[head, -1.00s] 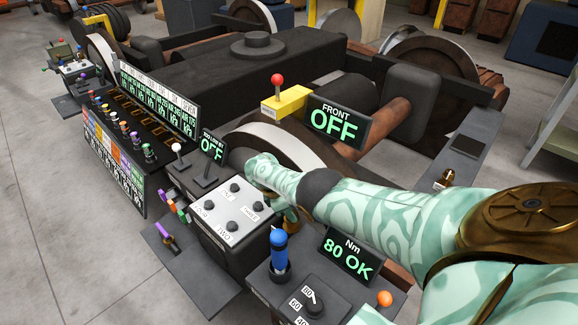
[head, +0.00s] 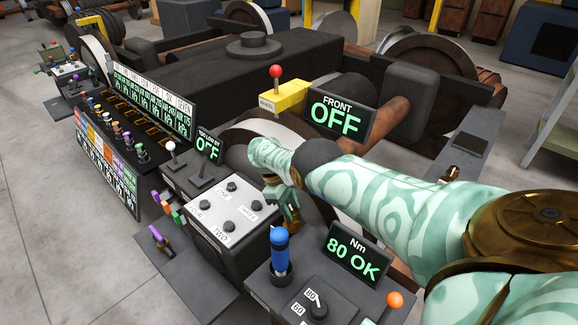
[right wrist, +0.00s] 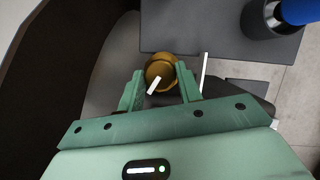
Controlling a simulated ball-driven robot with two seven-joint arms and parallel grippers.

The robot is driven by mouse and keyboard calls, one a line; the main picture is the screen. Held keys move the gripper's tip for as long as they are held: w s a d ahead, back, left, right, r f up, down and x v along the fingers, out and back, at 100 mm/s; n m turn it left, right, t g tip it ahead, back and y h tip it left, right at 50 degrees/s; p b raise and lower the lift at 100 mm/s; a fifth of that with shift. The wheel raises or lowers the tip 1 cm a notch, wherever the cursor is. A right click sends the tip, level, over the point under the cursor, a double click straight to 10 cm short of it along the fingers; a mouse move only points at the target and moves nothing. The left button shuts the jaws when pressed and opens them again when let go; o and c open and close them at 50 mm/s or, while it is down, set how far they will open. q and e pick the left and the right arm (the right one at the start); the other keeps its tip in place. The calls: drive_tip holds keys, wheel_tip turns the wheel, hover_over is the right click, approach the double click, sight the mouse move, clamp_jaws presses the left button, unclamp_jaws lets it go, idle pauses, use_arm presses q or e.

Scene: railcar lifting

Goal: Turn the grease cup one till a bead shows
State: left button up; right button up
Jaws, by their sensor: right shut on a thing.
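A round brass cup (right wrist: 158,66) with a white pointer mark is between the two green fingers of my right gripper (right wrist: 160,82) in the right wrist view. The gripper is shut on it. The white mark points down and to the left. The box carries several dark knobs with labels such as ONE and TWO. I cannot make out a bead of grease. My left gripper is not in view.
A blue-handled tool (head: 280,250) stands in a holder just in front of my right gripper. A display (head: 355,256) beside it reads 80 OK. A FRONT display (head: 340,113) reads OFF. A wheel stands behind the gripper. Grey floor is clear at the left.

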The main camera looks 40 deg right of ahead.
drive_tip(key=shift+m, duration=0.6)
drive_tip(key=o, duration=1)
drive_tip(key=shift+r, duration=0.1)
drive_tip(key=b+v, duration=0.1)
drive_tip(key=v, duration=1.5)
drive_tip(key=shift+w+d+b, duration=0.2)
drive_tip(key=shift+d+b, duration=0.1)
drive_tip(key=shift+b, duration=0.1)
